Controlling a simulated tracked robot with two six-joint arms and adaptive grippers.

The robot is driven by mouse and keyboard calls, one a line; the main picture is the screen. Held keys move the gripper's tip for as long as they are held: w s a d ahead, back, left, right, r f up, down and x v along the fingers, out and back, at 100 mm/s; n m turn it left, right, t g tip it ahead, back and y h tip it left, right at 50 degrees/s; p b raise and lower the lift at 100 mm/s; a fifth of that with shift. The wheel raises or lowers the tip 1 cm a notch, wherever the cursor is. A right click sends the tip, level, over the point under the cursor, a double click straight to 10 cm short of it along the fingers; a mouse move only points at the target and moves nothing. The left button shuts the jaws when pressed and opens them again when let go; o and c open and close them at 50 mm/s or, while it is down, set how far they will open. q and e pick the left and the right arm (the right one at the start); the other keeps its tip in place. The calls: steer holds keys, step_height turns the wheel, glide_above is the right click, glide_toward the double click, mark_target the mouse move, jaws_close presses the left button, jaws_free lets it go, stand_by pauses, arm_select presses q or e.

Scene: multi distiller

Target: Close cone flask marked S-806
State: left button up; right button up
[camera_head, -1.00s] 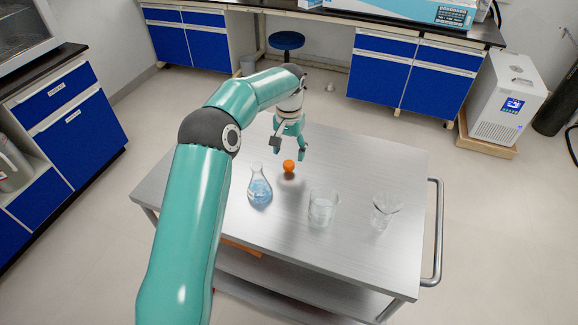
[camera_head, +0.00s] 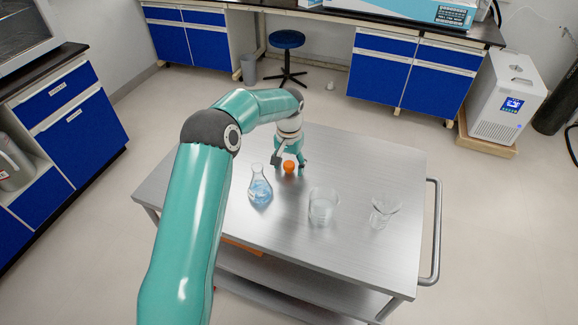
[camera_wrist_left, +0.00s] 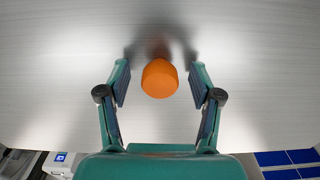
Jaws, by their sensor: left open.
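The cone flask (camera_head: 260,187) stands upright on the metal cart (camera_head: 375,170). It is clear glass with blue liquid inside and its neck looks open; no label can be read. An orange stopper (camera_head: 289,167) sits on the cart just behind and right of the flask. My left gripper (camera_head: 288,166) points down over the stopper with its fingers on either side. In the left wrist view the stopper (camera_wrist_left: 160,78) lies between the open fingertips (camera_wrist_left: 160,76), with a gap on each side. My right gripper is not in view.
A glass beaker (camera_head: 323,206) stands to the right of the flask, and another clear glass vessel (camera_head: 385,210) stands further right. The rear right of the cart top is clear. A handle (camera_head: 435,232) runs along its right edge.

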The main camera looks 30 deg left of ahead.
arm_select(q)
steer(key=c, duration=0.9)
steer(key=shift+r, duration=0.1)
steer(key=shift+r, duration=0.5)
step_height(320, 180, up, 11)
step_height(320, 180, up, 8)
glide_above(289, 163)
steer(key=shift+s+d+p, duration=0.1)
steer(key=shift+p, duration=0.3)
steer(key=shift+f, duration=0.1)
